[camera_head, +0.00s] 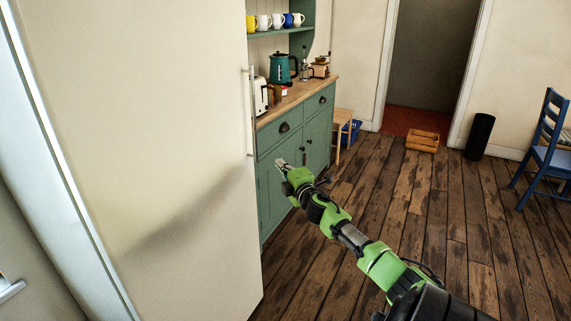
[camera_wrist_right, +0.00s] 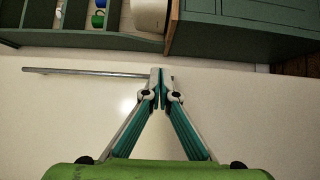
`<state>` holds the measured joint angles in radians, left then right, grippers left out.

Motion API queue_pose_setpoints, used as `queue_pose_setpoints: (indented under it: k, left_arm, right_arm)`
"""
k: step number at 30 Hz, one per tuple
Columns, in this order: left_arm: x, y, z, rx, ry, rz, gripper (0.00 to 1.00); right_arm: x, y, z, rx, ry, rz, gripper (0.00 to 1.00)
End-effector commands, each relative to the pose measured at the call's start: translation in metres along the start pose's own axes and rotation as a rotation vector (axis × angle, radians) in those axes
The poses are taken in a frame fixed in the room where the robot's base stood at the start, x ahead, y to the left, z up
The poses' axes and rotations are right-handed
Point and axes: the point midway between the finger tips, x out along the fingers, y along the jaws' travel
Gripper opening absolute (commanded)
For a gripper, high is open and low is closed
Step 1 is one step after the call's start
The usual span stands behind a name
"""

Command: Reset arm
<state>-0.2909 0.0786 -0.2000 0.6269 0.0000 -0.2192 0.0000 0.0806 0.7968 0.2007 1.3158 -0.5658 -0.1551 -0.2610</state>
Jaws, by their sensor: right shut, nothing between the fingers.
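My right arm (camera_head: 350,236), green and black, reaches in from the bottom right in the head view. Its gripper (camera_head: 281,165) is in front of the green cabinet (camera_head: 285,175), just right of the large cream door (camera_head: 150,150). In the right wrist view the gripper (camera_wrist_right: 161,76) is shut, its fingertips together with nothing between them. The cream door (camera_wrist_right: 60,115) fills the background there, and its metal handle (camera_wrist_right: 90,72) lies to the left of the fingertips. Whether the fingers touch the door or handle I cannot tell. My left gripper is not in view.
The cabinet's wooden counter holds a white toaster (camera_head: 261,96) and a teal kettle (camera_head: 281,68). Several mugs stand on the shelf above. A wooden crate (camera_head: 422,140), a black bin (camera_head: 479,136) and a blue chair (camera_head: 548,150) stand farther back. The plank floor (camera_head: 430,215) between is clear.

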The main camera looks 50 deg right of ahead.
Motion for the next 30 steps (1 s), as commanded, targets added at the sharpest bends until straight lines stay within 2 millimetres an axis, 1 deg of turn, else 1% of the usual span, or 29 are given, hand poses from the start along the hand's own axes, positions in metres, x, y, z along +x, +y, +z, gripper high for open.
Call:
queue_pose_setpoints:
  k: [3, 6, 14, 16, 17, 20, 23, 24, 26, 27, 29, 30]
  left_arm:
    - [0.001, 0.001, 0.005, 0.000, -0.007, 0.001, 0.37]
    - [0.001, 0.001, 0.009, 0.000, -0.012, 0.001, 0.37]
    - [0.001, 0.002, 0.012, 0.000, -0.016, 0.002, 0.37]
    - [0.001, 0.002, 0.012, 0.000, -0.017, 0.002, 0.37]
    - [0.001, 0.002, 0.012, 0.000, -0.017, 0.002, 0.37]
    - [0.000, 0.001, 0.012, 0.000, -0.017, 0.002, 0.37]
    - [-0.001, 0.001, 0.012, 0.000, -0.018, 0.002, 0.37]
    - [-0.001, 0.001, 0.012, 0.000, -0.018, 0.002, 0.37]
    - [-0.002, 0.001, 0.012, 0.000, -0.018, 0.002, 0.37]
    - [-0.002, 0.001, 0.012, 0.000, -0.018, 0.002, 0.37]
    - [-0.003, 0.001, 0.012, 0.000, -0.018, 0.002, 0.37]
    - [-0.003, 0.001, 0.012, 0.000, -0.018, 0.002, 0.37]
  right_arm:
    - [-0.008, -0.001, 0.006, 0.000, 0.001, -0.002, 0.00]
    - [-0.011, -0.001, 0.008, 0.001, 0.001, -0.001, 0.00]
    - [-0.012, -0.001, 0.009, 0.002, 0.001, -0.001, 0.00]
    - [-0.013, -0.007, 0.009, 0.008, 0.000, -0.011, 0.00]
    - [-0.014, -0.014, 0.009, 0.015, -0.002, -0.021, 0.00]
    - [-0.021, -0.053, 0.008, 0.055, -0.012, -0.081, 0.00]
    - [-0.038, -0.118, 0.004, 0.123, -0.032, -0.182, 0.00]
    - [-0.048, -0.147, 0.003, 0.155, -0.043, -0.227, 0.00]
    - [-0.065, -0.191, -0.001, 0.202, -0.060, -0.297, 0.00]
    - [-0.078, -0.218, -0.004, 0.231, -0.073, -0.342, 0.00]
    - [-0.099, -0.259, -0.009, 0.275, -0.093, -0.410, 0.00]
    - [-0.115, -0.286, -0.013, 0.305, -0.107, -0.455, 0.00]
